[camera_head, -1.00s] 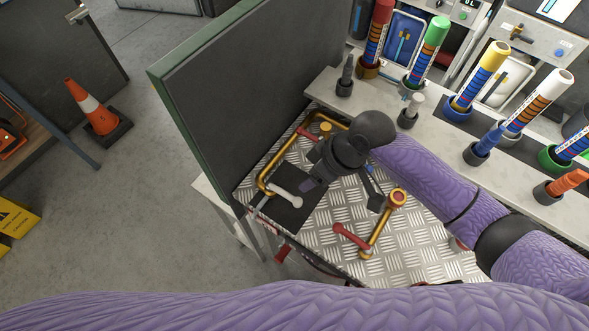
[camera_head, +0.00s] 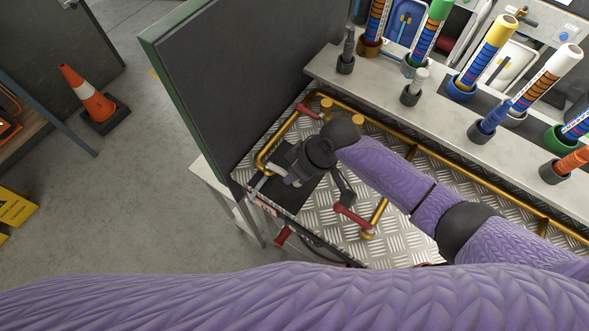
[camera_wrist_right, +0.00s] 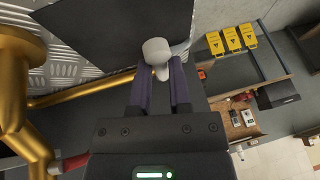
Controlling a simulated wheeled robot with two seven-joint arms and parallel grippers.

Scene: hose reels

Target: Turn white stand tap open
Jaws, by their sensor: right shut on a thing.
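The white tap handle (camera_wrist_right: 155,50) sticks up between the fingers of my right gripper (camera_wrist_right: 160,76) in the wrist view, its rounded end showing beyond the fingertips. The gripper is shut on it. In the head view my right gripper (camera_head: 288,180) is over the black plate (camera_head: 290,201) at the left end of the treadplate bench. A small pale part of the handle (camera_head: 262,181) shows beside the gold pipe; the rest is hidden by the gripper. My left gripper is not in view.
Red tap handles stand nearby, one right of my gripper (camera_head: 352,216) and one behind it (camera_head: 308,111). Gold pipes (camera_head: 420,158) run along the bench. A dark upright panel (camera_head: 245,90) closes the left side. A shelf (camera_head: 440,105) holds coloured cylinders.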

